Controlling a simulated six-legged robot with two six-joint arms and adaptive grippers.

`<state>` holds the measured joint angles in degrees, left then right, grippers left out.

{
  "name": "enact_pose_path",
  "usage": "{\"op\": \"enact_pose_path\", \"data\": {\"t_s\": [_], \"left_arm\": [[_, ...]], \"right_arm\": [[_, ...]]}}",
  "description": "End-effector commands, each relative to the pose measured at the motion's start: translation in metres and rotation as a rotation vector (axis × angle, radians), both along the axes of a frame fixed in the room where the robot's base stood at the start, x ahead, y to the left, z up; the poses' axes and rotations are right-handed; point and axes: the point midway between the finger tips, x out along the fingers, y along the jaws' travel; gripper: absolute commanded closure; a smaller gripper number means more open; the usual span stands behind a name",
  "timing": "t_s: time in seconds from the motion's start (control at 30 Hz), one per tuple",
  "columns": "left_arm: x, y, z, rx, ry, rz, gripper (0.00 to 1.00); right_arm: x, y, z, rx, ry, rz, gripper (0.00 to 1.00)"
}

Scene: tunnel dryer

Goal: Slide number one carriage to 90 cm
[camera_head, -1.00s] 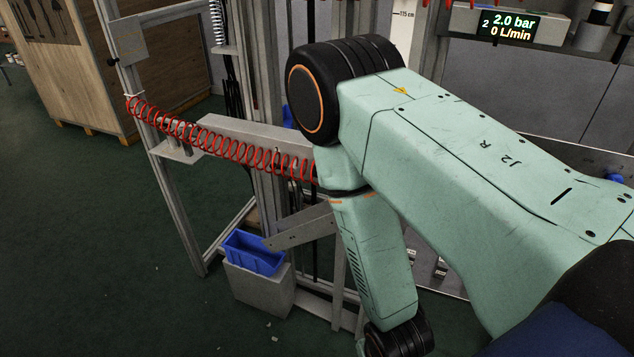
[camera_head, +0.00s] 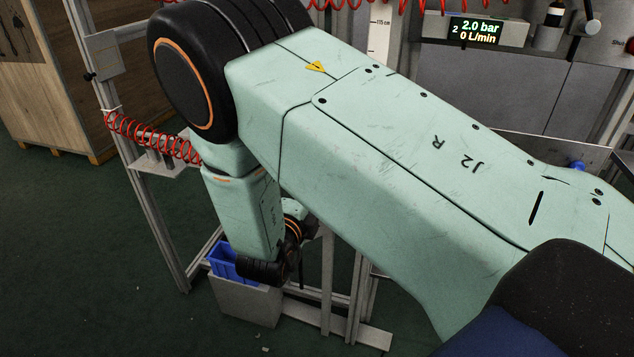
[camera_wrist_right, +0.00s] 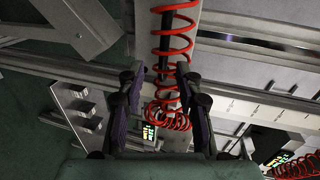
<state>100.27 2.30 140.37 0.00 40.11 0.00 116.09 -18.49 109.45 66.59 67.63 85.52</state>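I cannot make out the number one carriage for certain in either view. A white scale strip (camera_head: 379,32) marked 115 cm stands on the frame at the top of the head view; the rest of it is hidden by my right arm. My right gripper (camera_wrist_right: 158,105) shows in the right wrist view with its two dark fingers apart and nothing seen held. A red coiled hose (camera_wrist_right: 172,45) runs along a grey metal bar (camera_wrist_right: 147,30) beyond the fingers. In the head view my right arm hides the gripper. My left gripper is in neither view.
A display (camera_head: 475,30) reads 2, 2.0 bar, 0 L/min. The green floor (camera_head: 80,260) at the lower left is clear.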

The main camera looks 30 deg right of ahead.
Motion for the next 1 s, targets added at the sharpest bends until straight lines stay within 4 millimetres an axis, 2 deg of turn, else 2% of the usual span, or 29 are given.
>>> {"op": "enact_pose_path", "data": {"t_s": [0.23,0.7,1.0], "left_arm": [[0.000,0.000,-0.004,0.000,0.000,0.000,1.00],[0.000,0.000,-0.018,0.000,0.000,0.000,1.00],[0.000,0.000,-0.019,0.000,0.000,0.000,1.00]], "right_arm": [[0.009,-0.007,0.001,0.022,-0.047,-0.025,0.65],[0.046,-0.050,-0.012,0.019,-0.042,-0.022,0.65],[0.050,-0.054,-0.012,0.017,-0.042,-0.019,0.65]]}}
